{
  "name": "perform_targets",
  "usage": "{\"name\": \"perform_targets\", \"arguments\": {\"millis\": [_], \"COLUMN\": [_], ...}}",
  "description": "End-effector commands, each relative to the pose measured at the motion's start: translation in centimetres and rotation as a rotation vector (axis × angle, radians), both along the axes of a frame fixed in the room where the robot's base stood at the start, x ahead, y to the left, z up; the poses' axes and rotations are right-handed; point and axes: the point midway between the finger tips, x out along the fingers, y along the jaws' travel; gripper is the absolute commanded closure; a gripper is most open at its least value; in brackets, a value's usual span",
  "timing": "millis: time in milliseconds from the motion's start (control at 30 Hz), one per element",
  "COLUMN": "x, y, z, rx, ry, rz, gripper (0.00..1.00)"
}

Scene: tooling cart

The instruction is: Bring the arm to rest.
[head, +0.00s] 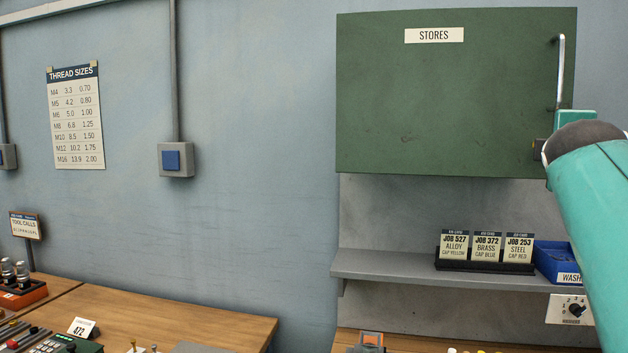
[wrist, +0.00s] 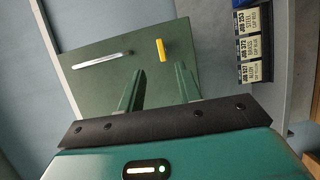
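My arm (head: 597,215) reaches up from the lower right in the head view, its end beside the right edge of the green STORES cabinet (head: 450,95). My gripper (wrist: 158,70) shows in the wrist view with its two green fingers apart and nothing between them. The cabinet's flat green front (wrist: 95,85) lies beyond the fingers. The pale bar handle (head: 561,70) is on the cabinet's right side; it also shows in the wrist view (wrist: 103,60), apart from the fingers. In the head view the fingers are not clearly visible.
A small yellow piece (wrist: 161,49) shows against the cabinet front. Below the cabinet, a grey shelf (head: 385,265) holds job cards (head: 487,247) and a blue WASH bin (head: 556,262). A rotary switch (head: 572,310) is below. A wooden bench (head: 190,320) stands lower left.

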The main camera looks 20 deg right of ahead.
Motion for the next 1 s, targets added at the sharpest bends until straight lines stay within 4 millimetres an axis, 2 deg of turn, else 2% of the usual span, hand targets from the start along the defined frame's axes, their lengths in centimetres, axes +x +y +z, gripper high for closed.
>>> {"name": "perform_targets", "arguments": {"millis": [167,267,433,600,767,867,1000], "x": [1.1,3.2,5.9,6.7,5.6,3.8,0.1], "y": [0.8,3.0,10.0,17.7,24.9,29.2,34.2], "z": [-0.8,-3.1,-10.3,-18.2,-25.6,-30.1,-36.1], "rx": [0.029,0.115,0.418,0.739,1.020,1.181,1.375], "ry": [-0.011,-0.039,-0.094,-0.103,-0.068,-0.031,0.039], "rz": [0.027,0.086,0.181,0.221,0.206,0.164,0.062], "gripper": [0.65,0.65,0.65,0.65,0.65,0.65,0.65]}}
